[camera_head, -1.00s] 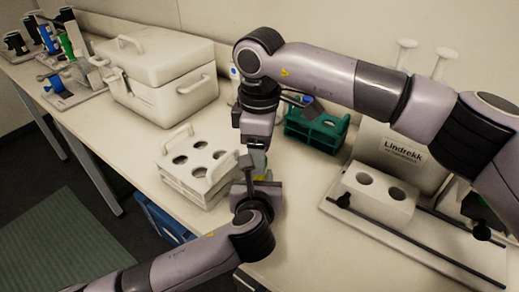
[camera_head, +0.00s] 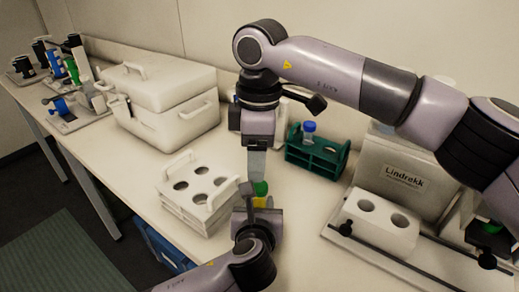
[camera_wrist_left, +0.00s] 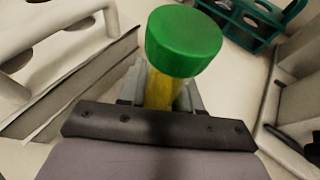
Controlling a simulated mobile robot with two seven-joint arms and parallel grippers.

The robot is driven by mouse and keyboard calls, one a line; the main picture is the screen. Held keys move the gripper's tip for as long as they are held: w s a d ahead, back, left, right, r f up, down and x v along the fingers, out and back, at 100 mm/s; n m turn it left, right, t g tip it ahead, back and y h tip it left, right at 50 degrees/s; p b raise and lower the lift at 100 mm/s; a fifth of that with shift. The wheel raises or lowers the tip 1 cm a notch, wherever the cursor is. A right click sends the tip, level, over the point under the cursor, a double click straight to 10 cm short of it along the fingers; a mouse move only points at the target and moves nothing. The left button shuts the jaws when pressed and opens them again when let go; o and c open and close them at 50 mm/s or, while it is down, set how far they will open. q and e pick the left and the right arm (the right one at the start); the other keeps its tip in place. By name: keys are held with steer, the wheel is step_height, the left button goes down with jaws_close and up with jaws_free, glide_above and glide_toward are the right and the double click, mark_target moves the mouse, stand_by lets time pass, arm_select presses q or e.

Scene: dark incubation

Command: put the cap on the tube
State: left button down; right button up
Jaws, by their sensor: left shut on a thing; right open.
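The tube (camera_head: 260,202) with yellow contents is held upright in my left gripper (camera_head: 258,210), near the bench front. In the left wrist view the tube (camera_wrist_left: 158,92) stands between the left jaws. The green cap (camera_head: 260,188) sits on the tube's top, and it shows large in the left wrist view (camera_wrist_left: 184,40). I cannot tell how tightly it is seated. My right gripper (camera_head: 257,172) points down just above and beside the cap. It is open, and its fingers look apart from the cap. It does not show in the left wrist view.
A white rack (camera_head: 196,190) with empty holes stands left of the grippers. A green rack (camera_head: 317,160) with a blue-capped tube (camera_head: 309,132) is behind right. A white holder block (camera_head: 375,222) and a box marked Lindrekk (camera_head: 400,172) stand right. A white case (camera_head: 165,95) is behind left.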

steer(key=n, duration=0.3)
steer(key=shift+a+r, duration=0.15)
steer(key=shift+r, duration=0.25)
steer(key=n, duration=0.8)
steer(key=shift+r, duration=0.1)
steer(key=n, duration=0.6)
steer(key=shift+r, duration=0.1)
steer(key=n, duration=0.4)
steer(key=shift+n, duration=0.3)
steer(key=n, duration=0.4)
steer(key=shift+d+r+n, duration=0.15)
steer(key=shift+d+n, duration=0.05)
steer(key=shift+n, duration=0.1)
steer(key=n, duration=0.6)
steer(key=shift+r, duration=0.15)
steer(key=n, duration=0.4)
steer(key=shift+d+r+n, duration=0.1)
steer(key=shift+d+n, duration=0.05)
steer(key=shift+n, duration=0.25)
steer(key=n, duration=0.5)
steer(key=shift+d+r, duration=0.1)
